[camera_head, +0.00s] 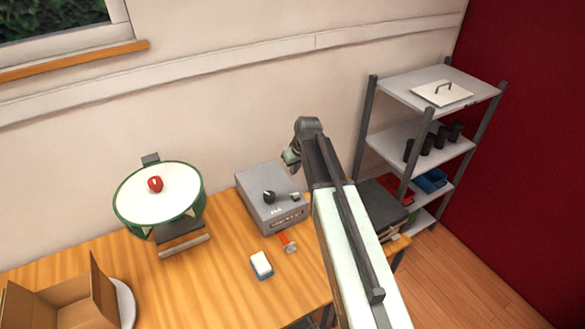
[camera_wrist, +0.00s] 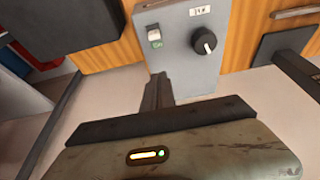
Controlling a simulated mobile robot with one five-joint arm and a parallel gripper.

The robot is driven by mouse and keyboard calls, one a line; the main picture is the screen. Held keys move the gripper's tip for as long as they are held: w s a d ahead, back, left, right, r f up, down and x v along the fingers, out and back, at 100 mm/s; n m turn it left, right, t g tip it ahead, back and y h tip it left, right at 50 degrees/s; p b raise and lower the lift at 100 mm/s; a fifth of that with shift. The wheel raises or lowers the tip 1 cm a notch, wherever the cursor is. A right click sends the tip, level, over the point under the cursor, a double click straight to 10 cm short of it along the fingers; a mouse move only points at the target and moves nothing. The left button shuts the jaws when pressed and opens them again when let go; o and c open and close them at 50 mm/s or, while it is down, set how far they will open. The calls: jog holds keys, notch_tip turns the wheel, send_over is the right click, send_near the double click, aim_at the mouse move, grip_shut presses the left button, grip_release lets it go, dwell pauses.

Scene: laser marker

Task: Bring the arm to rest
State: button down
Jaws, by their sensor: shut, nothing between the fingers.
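My arm stretches out over the right part of the wooden table, with its wrist bent at the far end. My gripper (camera_head: 290,157) is up in the air, left of the arm's end and close to the grey control box in the picture. In the wrist view my gripper (camera_wrist: 158,78) shows its dark fingers together with nothing between them. The grey control box (camera_head: 262,181) has a black knob and a small switch. In the wrist view the control box (camera_wrist: 180,60) is beyond the fingertips, with no clear contact.
A round green-rimmed device (camera_head: 180,195) with a red knob stands on the table (camera_head: 215,290). A blue-and-white block (camera_head: 261,265) and a red-handled item (camera_head: 287,241) lie before the box. An open carton (camera_head: 70,305) is at left. A metal shelf (camera_head: 415,140) stands at right.

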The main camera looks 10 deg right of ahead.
jog(key=f+b, duration=0.3)
jog(key=s+a+f+b, duration=0.1)
jog(key=f+b, duration=0.1)
jog(key=s+f+m+g+b, duration=0.1)
jog(key=s+f+g+b, duration=0.1)
jog(key=s, duration=0.8)
jog(key=s+f+m+g+h+b, duration=0.1)
jog(key=s+f+b, duration=0.4)
jog(key=s, duration=0.6)
jog(key=shift+s+d+f+m+g, duration=0.2)
jog(key=shift+f+m+g, duration=0.2)
jog(key=shift+f+m, duration=0.4)
